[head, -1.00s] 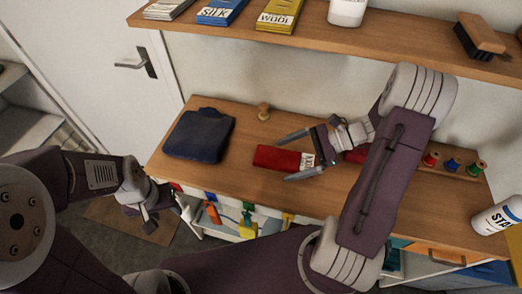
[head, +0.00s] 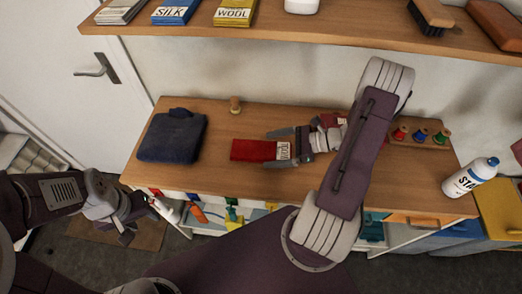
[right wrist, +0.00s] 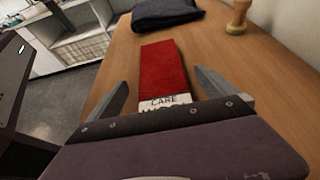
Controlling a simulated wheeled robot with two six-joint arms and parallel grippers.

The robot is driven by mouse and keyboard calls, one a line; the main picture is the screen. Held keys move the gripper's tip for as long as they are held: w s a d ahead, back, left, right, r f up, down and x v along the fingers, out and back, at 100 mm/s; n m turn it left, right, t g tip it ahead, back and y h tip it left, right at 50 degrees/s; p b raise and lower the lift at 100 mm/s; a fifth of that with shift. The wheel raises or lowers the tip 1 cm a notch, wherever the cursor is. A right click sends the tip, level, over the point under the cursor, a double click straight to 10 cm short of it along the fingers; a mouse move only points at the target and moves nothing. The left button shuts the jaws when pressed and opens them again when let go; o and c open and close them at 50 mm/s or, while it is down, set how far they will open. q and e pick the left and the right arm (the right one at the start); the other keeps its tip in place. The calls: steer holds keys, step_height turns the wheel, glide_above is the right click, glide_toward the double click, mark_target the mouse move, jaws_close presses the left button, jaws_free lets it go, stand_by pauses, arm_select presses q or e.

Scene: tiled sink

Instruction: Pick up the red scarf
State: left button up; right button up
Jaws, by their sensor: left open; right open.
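The red scarf (head: 247,150) is a flat folded red bundle with a white care label at its right end, lying on the wooden tabletop. In the right wrist view, the scarf (right wrist: 164,68) lies lengthwise between the fingers, its "CARE WOOL" label nearest the palm. My right gripper (head: 267,148) is open, one finger on each side of the label end; gaps show between fingers and cloth. Its palm partly hides the label in the wrist view. My left gripper (head: 138,216) is open and empty, off the table's front left edge.
A dark blue folded garment (head: 172,136) and a wooden knob-like stamp (head: 235,105) are on the table. Thread spools (head: 420,135) and a white bottle (head: 470,177) stand right. A shelf (head: 300,28) overhangs the back. Another red item (head: 326,120) is partly behind my right arm.

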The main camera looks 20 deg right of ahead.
mark_target(265, 149)
steer(key=x, duration=0.3)
steer(key=shift+w, duration=0.15)
steer(key=c, duration=1.5)
steer(key=shift+d+r, duration=0.1)
steer(key=shift+r, duration=0.3)
steer(key=r, duration=0.4)
steer(key=shift+s+d, duration=0.3)
steer(key=shift+s, duration=0.1)
steer(key=s+d+r, duration=0.1)
steer(key=s+r, duration=0.1)
steer(key=s, duration=0.1)
steer(key=s+d+r, duration=0.2)
steer(key=s, duration=0.1)
steer(key=s+d+r, duration=0.2)
steer(key=s, duration=0.1)
steer(key=shift+s+d+r+p, duration=0.1)
steer(key=shift+s+d+p, duration=0.1)
steer(key=shift+p, duration=0.2)
